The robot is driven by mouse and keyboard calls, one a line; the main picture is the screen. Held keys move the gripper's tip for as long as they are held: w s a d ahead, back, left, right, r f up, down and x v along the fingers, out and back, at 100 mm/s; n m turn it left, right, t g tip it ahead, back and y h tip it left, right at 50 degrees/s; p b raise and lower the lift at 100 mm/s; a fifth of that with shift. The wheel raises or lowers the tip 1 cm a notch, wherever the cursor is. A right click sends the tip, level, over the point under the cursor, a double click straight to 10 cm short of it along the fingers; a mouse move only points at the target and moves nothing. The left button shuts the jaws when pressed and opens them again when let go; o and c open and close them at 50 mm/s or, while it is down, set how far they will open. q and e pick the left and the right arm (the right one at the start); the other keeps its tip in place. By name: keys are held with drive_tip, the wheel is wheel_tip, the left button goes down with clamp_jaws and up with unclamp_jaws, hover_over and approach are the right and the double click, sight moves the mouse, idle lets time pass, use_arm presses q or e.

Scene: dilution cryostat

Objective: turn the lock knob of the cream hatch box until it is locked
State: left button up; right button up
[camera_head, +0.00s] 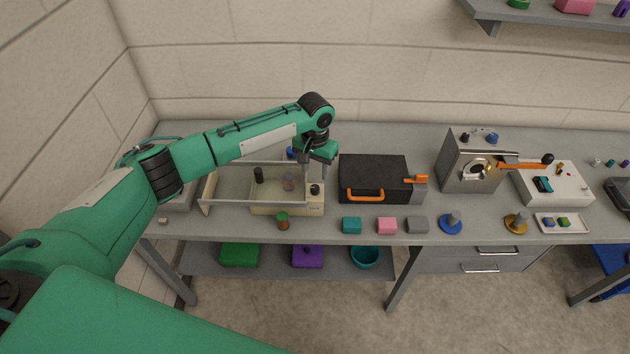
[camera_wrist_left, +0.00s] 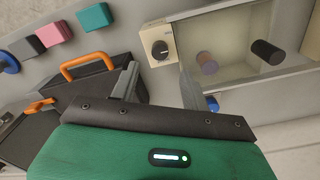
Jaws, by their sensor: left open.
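The cream hatch box (camera_head: 287,208) stands on the bench at the left, its clear window showing a dark cylinder and a brownish one inside. Its black lock knob (camera_head: 315,190) is on the cream block at the box's right end. In the left wrist view the knob (camera_wrist_left: 160,50) faces the camera, with a small pale mark whose direction I cannot read surely. My left gripper (camera_head: 319,166) is above and behind the knob, fingers pointing down. It is open and empty; in the wrist view the knob lies beyond the gap between its fingertips (camera_wrist_left: 158,80), apart from them.
A black case (camera_head: 375,173) with orange handle and latch stands close right of the box. A small green-capped jar (camera_head: 283,221) stands in front of it. Teal, pink and grey blocks (camera_head: 387,225) line the front edge. A blue thing (camera_head: 291,153) is behind the box.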

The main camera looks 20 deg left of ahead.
sight(315, 187)
use_arm(q)
wheel_tip(315, 187, down, 7)
drive_tip(key=shift+p, duration=0.65)
drive_tip(key=c, duration=1)
